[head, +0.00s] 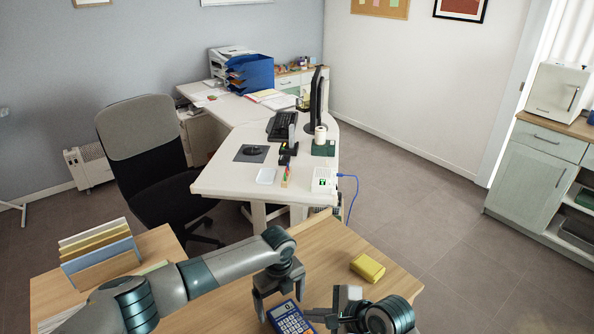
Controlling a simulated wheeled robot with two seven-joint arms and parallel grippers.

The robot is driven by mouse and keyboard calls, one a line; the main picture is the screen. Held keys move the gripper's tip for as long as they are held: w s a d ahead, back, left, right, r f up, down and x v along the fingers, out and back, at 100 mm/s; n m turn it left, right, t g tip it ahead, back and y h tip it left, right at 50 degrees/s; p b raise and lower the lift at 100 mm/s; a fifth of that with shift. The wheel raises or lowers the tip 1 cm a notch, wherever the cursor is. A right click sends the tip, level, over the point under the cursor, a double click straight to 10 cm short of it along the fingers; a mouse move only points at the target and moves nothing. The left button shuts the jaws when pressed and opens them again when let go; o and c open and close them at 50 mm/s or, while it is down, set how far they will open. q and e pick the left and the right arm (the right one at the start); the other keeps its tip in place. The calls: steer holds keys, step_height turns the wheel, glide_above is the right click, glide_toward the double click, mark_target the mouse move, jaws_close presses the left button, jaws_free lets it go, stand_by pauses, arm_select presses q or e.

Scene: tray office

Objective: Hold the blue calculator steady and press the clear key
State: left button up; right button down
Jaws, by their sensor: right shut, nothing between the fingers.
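The blue calculator (288,316) lies near the front edge of the wooden table, cut off by the bottom of the head view. Its grey display is at the far end, with pale keys below. My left gripper (281,306) points down over its far end, one finger at each side. I cannot tell whether both fingers touch it. My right gripper (309,316) is shut and empty, its tips close to the calculator's right side. I cannot tell whether they touch it. The clear key cannot be made out at this size.
A yellow block-like object (368,268) lies on the wooden table (335,245), right of my grippers. A file rack (100,262) stands at the left. A white desk (215,178) with a monitor and keyboard is beyond. The tabletop around the yellow object is clear.

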arm_select(q)
steer(key=shift+r, duration=0.15)
step_height(320, 180, up, 12)
stand_by(0.7)
